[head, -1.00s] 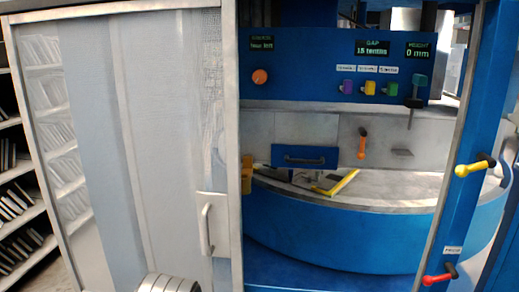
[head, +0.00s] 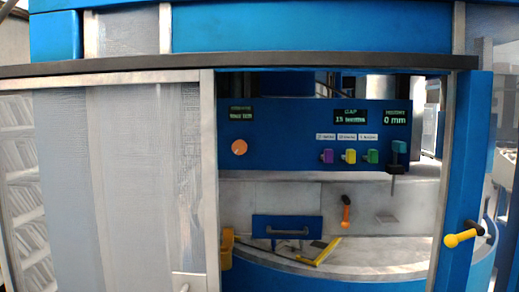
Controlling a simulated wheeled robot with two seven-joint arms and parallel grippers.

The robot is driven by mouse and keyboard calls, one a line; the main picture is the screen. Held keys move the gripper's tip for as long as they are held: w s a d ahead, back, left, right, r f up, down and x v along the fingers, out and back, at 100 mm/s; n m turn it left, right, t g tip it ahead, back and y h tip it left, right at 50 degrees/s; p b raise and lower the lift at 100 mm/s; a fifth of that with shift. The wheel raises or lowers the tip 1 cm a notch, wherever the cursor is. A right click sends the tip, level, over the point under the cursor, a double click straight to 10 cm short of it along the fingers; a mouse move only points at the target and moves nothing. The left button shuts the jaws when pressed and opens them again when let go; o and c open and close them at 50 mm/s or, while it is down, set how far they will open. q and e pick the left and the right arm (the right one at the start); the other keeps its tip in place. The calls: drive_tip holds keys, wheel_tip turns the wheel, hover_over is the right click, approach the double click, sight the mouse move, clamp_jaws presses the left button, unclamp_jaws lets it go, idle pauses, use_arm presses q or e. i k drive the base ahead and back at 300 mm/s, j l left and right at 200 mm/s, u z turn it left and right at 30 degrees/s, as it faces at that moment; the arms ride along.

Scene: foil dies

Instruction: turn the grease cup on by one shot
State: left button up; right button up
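I cannot pick out a grease cup for certain in the head view. A blue machine shows through an opening in its front. Its blue panel (head: 285,119) carries a round orange knob (head: 239,147) and purple (head: 326,156), yellow (head: 349,156) and green (head: 372,156) knobs. An orange lever with a black end (head: 346,212) hangs on the grey wall below. A yellow-knobbed handle (head: 458,238) sticks out from the blue post at the right. Neither of my grippers is in view.
A sliding door (head: 120,180) with a pale pane covers the left side, its handle plate cut off at the bottom. A blue drawer front (head: 290,229) and a yellow-edged square tool (head: 322,252) are inside. A dark rail (head: 250,67) crosses above the opening.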

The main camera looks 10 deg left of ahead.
sight(239, 147)
drive_tip(key=i+j+z, duration=0.2)
drive_tip(key=z, duration=0.3)
drive_tip(key=i+j+z, duration=0.35)
drive_tip(key=z, duration=0.15)
drive_tip(key=i, duration=0.05)
